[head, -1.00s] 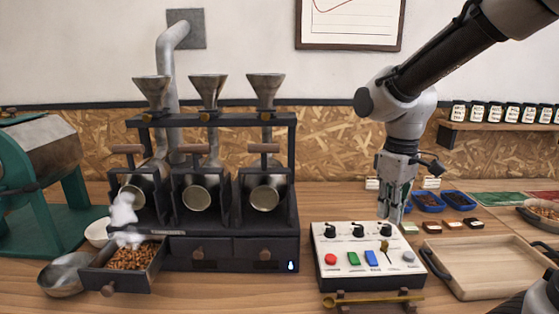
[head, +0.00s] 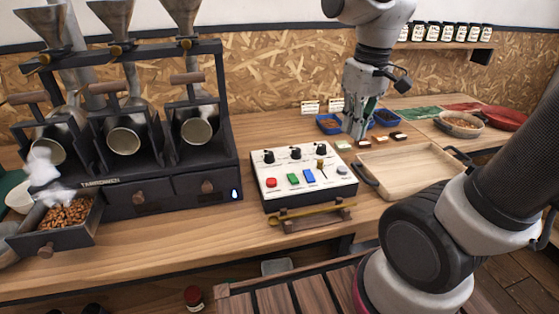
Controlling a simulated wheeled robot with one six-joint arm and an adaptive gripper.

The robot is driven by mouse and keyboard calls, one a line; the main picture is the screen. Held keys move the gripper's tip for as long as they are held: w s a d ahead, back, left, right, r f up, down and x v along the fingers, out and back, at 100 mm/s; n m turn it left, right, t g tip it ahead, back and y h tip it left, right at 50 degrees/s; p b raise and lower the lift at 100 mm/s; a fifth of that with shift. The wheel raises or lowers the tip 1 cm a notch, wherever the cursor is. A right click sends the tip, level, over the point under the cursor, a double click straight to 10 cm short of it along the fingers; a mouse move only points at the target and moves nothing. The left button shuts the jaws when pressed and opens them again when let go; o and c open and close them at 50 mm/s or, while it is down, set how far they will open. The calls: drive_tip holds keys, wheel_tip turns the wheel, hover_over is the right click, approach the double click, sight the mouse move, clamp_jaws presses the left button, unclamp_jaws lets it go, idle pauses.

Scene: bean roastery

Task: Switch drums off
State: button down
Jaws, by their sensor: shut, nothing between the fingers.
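The white control panel (head: 305,183) stands on the counter in the middle of the view. It has several black knobs along the back, a brass-coloured toggle lever (head: 321,168), and a red button (head: 271,183), a green button (head: 293,179), a blue button (head: 309,176) and a grey button (head: 342,170) in front. The roaster (head: 120,150) with three drums stands to its left; the right drum (head: 196,132) faces forward. My gripper (head: 356,132) points down, shut and empty, above and behind the panel's right end, apart from it.
A wooden tray (head: 414,190) lies right of the panel. Blue bowls (head: 330,124) and small sample blocks sit behind. A brass scoop (head: 311,211) rests on a stand before the panel. The roaster's left drawer (head: 45,238) is open, holding steaming beans.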

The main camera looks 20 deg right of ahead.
sight(289, 185)
drive_tip(key=w+a+f+n+g, duration=0.3)
drive_tip(key=w+a+f+n, duration=0.1)
drive_tip(key=w+a+n, duration=0.95)
drive_tip(key=shift+n, duration=0.75)
drive_tip(key=s+f, duration=0.1)
drive_tip(key=f, duration=0.3)
drive_tip(key=s+d+f, duration=0.1)
drive_tip(key=f, duration=0.4)
drive_tip(key=s+d+f, duration=0.1)
drive_tip(key=f, duration=0.4)
drive_tip(key=shift+s+d, duration=0.15)
drive_tip(key=shift+s, duration=0.05)
